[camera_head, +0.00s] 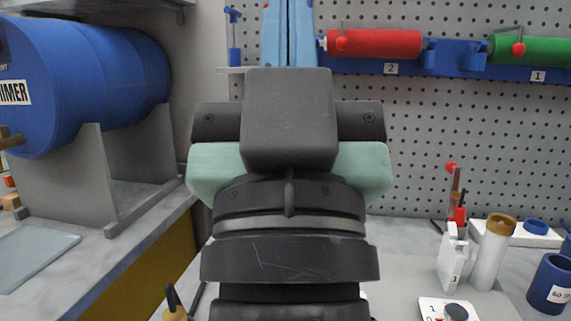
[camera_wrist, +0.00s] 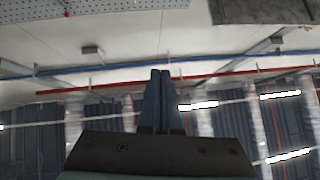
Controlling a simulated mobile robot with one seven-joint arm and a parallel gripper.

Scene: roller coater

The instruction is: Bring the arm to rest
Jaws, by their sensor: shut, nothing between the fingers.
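My gripper (camera_head: 288,30) stands upright in the middle of the head view, with its blue fingers pointing up past the top edge. Its dark body and the wrist links below fill the centre of the picture. In the wrist view my gripper (camera_wrist: 160,73) shows its two fingers together, with nothing between them. That view looks up at the ceiling, its pipes and lamps. Nothing touches the fingers in either view.
A blue drum (camera_head: 100,85) lies on a grey stand at the left. A red roller (camera_head: 375,44) and a green roller (camera_head: 535,50) hang on the pegboard behind. Small items, including a blue cup (camera_head: 550,285), stand on the bench at the right.

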